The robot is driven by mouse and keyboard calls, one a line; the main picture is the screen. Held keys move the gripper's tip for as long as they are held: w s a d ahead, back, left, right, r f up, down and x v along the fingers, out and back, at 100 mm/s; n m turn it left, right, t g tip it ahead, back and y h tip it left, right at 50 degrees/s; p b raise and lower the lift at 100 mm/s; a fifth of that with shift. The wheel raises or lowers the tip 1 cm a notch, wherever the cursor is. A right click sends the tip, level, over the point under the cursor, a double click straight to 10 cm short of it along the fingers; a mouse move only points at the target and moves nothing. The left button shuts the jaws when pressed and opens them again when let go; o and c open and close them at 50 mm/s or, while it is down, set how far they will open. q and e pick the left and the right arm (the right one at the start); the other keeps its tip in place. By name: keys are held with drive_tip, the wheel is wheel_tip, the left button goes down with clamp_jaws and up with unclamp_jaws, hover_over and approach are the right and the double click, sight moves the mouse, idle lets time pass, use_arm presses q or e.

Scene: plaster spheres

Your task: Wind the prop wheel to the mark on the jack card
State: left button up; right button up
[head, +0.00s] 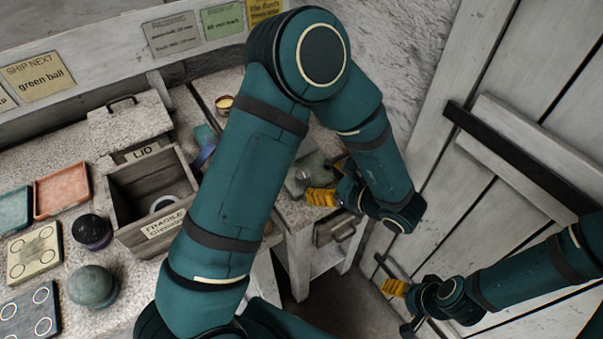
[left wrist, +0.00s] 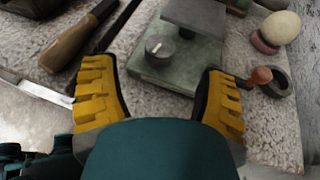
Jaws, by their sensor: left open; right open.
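The jack is a grey-green block with a raised plate (left wrist: 195,14) in the left wrist view. A round grey wheel with a pale mark (left wrist: 160,47), likely the prop wheel, sits on its base (left wrist: 170,73). In the head view the jack (head: 311,166) is partly behind my left arm. My left gripper (left wrist: 160,76) is open, its yellow fingers on either side of the jack's near edge, wheel ahead between them; it also shows in the head view (head: 328,180). My right gripper (head: 398,289) is open and empty, low at the right. I cannot tell which card is the jack card.
A wooden-handled tool (left wrist: 75,42) lies left of the jack. A small red-brown knob (left wrist: 262,75) and a pale egg-shaped thing (left wrist: 280,27) are at its right. A wooden crate (head: 150,185), a lid (head: 130,122) and spheres stand on the left bench. Cards (head: 172,35) line the back.

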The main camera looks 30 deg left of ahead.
sight(307, 176)
use_arm(q)
drive_tip(key=x, duration=0.7)
drive_tip(key=shift+w+a+f, duration=0.1)
drive_tip(key=shift+a+f, duration=0.05)
drive_tip(key=shift+a, duration=0.15)
drive_tip(key=shift+b, duration=0.3)
drive_tip(key=c, duration=1.2)
